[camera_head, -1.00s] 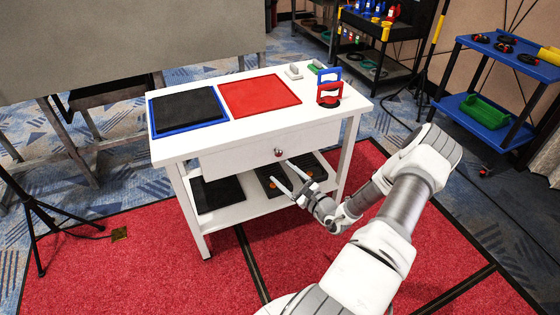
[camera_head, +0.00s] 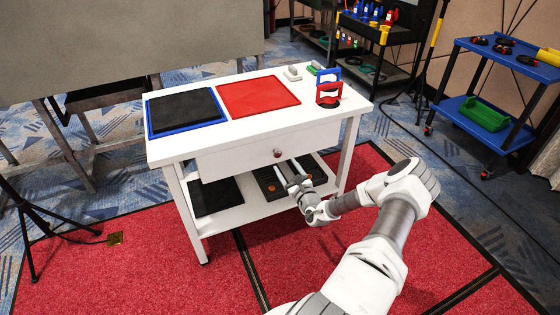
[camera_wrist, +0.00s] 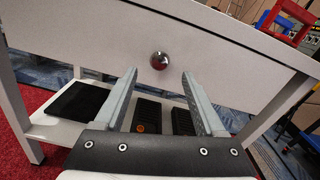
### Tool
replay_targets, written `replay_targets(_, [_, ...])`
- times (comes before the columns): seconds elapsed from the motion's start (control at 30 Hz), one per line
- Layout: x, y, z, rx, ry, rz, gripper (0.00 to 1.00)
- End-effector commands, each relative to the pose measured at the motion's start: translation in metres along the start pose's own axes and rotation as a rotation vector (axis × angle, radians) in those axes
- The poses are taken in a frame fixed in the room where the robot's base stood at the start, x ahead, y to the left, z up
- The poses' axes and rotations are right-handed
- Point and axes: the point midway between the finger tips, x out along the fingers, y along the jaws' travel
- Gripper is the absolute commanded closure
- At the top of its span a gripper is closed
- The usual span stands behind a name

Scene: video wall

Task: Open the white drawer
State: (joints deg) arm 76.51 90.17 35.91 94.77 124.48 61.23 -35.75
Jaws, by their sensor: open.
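The white drawer (camera_head: 240,152) sits under the top of the white table and looks shut. Its round metal knob (camera_head: 277,153) is at the middle of its front. In the wrist view the drawer front (camera_wrist: 90,40) fills the upper part, and the knob (camera_wrist: 159,60) is just beyond and between the fingertips. My gripper (camera_head: 286,167) is open and empty, just below and in front of the knob. In the wrist view its two fingers (camera_wrist: 160,75) stand apart on either side of the knob, not touching it.
A lower shelf (camera_head: 225,210) holds dark trays. A blue cart (camera_head: 500,70) stands at the right.

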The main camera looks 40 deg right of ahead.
Motion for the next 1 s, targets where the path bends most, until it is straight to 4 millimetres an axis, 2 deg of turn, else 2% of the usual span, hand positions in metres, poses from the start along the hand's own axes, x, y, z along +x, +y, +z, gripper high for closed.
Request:
replay_targets(0.1, [0.025, 0.001, -0.002, -0.002, -0.002, 0.0, 0.28])
replay_targets(0.3, [0.051, 0.001, -0.001, -0.001, 0.0, 0.001, 0.28])
replay_targets(0.47, [0.059, 0.0, 0.0, 0.0, 0.0, 0.0, 0.28])
replay_targets(0.7, [0.06, 0.0, 0.0, 0.0, 0.001, 0.0, 0.28])
replay_targets(0.77, [0.06, 0.0, 0.0, 0.0, 0.001, 0.0, 0.35])
replay_targets(1.0, [0.06, 0.0, 0.0, 0.0, 0.0, 0.001, 0.78])
